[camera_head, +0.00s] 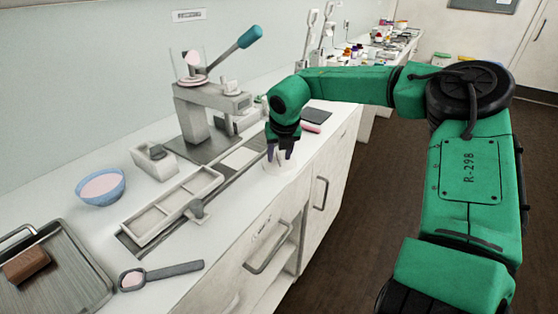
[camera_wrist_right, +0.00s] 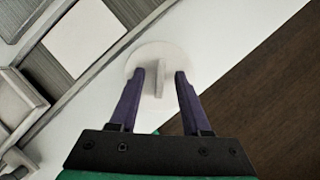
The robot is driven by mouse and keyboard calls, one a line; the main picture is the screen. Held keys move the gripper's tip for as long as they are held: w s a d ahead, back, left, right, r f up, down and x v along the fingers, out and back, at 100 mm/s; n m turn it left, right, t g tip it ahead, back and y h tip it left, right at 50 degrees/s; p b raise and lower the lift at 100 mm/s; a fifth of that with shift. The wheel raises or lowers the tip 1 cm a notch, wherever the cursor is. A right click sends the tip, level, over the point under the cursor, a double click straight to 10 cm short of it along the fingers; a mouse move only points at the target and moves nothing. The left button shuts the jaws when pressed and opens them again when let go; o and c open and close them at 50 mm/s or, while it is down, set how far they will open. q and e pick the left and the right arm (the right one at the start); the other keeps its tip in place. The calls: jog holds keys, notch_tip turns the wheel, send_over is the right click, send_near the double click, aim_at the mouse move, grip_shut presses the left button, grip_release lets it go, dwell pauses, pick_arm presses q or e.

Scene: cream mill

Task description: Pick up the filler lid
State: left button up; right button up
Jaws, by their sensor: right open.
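The filler lid (camera_wrist_right: 147,56) is a white disc with an upright fin-like handle, seen in the right wrist view near the counter's front edge. In the head view a white round thing (camera_head: 279,168), which looks like the lid, sits under my right gripper. My right gripper (camera_wrist_right: 160,73) is open, with one purple finger on each side of the lid's handle. Whether the fingers touch the handle cannot be told. In the head view the right gripper (camera_head: 280,156) points down over the counter edge. My left gripper is not in view.
A lever machine (camera_head: 208,110) stands behind on the white counter (camera_head: 235,215). A long tray (camera_head: 170,205), a blue bowl (camera_head: 100,187), a scoop (camera_head: 160,273) and a metal tray (camera_head: 62,275) lie to the left. Cabinet drawers and dark floor lie in front.

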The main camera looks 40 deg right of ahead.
jog(key=shift+s, duration=0.1)
grip_shut()
jog(key=shift+r, duration=0.1)
